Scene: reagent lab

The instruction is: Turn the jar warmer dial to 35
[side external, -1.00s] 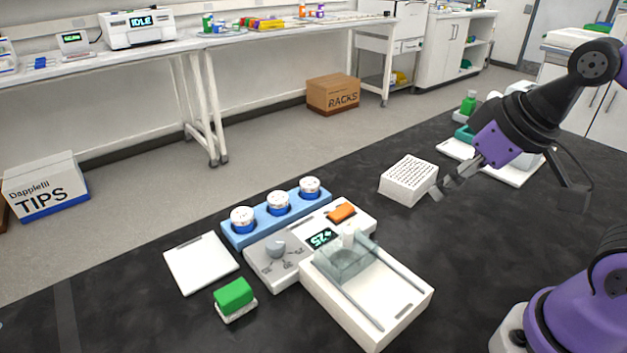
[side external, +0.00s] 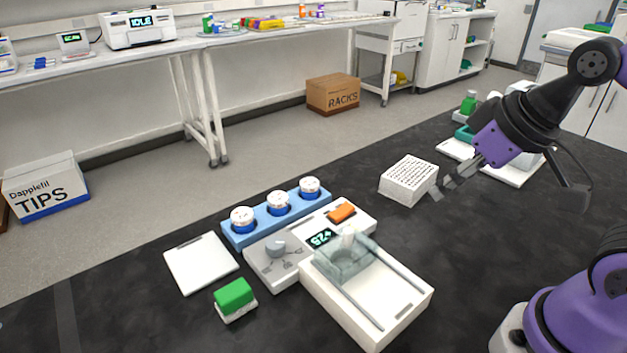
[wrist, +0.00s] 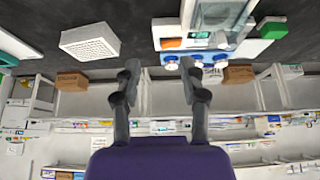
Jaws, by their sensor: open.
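The jar warmer (side external: 290,288) is a white unit on the black bench, with a clear cover on its front part. Its grey dial (side external: 276,248) sits at the left of the panel, with small markings that are too small to read. The green display (side external: 321,238) appears to read 25. An orange switch (side external: 341,213) is at the panel's right end; it also shows in the wrist view (wrist: 171,43). My gripper (side external: 507,198) is open and empty above the bench, well right of the warmer. The wrist view shows its spread fingers (wrist: 160,66); the dial cannot be made out there.
A blue rack (side external: 258,222) with three white-lidded jars stands directly behind the panel. A white tip rack (side external: 408,181) lies between my gripper and the warmer. A white flat plate (side external: 200,264) and a green-topped block (side external: 234,296) lie left of the warmer.

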